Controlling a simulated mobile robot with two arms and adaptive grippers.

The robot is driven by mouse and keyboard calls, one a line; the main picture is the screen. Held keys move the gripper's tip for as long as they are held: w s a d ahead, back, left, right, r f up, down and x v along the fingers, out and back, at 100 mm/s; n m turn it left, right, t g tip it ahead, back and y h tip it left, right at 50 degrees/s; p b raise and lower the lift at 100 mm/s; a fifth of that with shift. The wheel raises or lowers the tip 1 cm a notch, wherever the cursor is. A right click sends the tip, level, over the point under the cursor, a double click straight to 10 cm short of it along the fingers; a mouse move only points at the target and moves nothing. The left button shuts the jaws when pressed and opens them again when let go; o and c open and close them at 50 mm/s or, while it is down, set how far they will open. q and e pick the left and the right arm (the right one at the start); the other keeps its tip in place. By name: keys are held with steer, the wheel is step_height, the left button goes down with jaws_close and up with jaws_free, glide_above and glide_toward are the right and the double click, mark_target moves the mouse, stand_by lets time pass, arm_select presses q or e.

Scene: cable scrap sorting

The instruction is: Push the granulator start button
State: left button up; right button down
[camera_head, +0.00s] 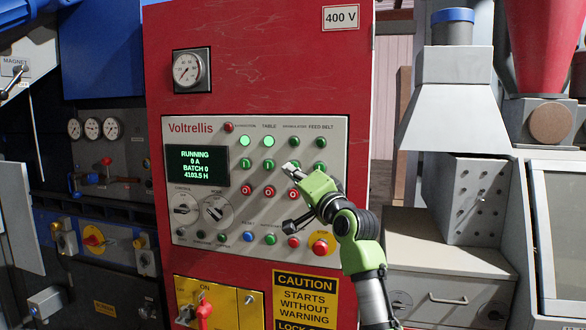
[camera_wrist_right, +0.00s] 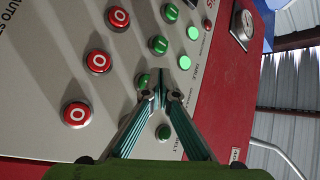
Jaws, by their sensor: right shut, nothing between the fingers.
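The granulator start button is a green button marked I in the third column of the control panel (camera_head: 340,150); in the head view my fingertips are close to it. In the right wrist view the granulator start button (camera_wrist_right: 143,80) shows just past the fingertips, partly covered. My right gripper (camera_head: 290,168), also in the wrist view (camera_wrist_right: 162,96), is shut and empty, pointing at the panel. I cannot tell whether it touches. The granulator lamp (camera_head: 294,141) is dark; the separation lamp (camera_head: 244,141) and table lamp (camera_head: 268,140) glow green. My left gripper is out of view.
Red O buttons (camera_head: 246,191) sit below the green ones. The display (camera_head: 195,165) reads RUNNING, 0 A. A red emergency button (camera_head: 320,247) on yellow is at the panel's lower right. A yellow switch plate (camera_head: 218,300) lies below.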

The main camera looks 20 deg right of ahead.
steer(key=shift+w, duration=0.1)
stand_by(0.4)
steer(key=shift+w+d, duration=0.25)
steer(key=shift+w+d+r+p, duration=0.1)
steer(key=shift+w+d+p, duration=0.15)
steer(key=shift+w+p, duration=0.1)
stand_by(0.8)
steer(key=shift+s+a, duration=0.1)
stand_by(0.3)
steer(key=shift+s+a, duration=0.35)
steer(key=shift+s, duration=0.25)
steer(key=s+a+p, duration=0.1)
steer(key=s, duration=0.1)
steer(key=s+a+p, duration=0.1)
steer(key=s, duration=0.1)
steer(key=shift+a, duration=0.4)
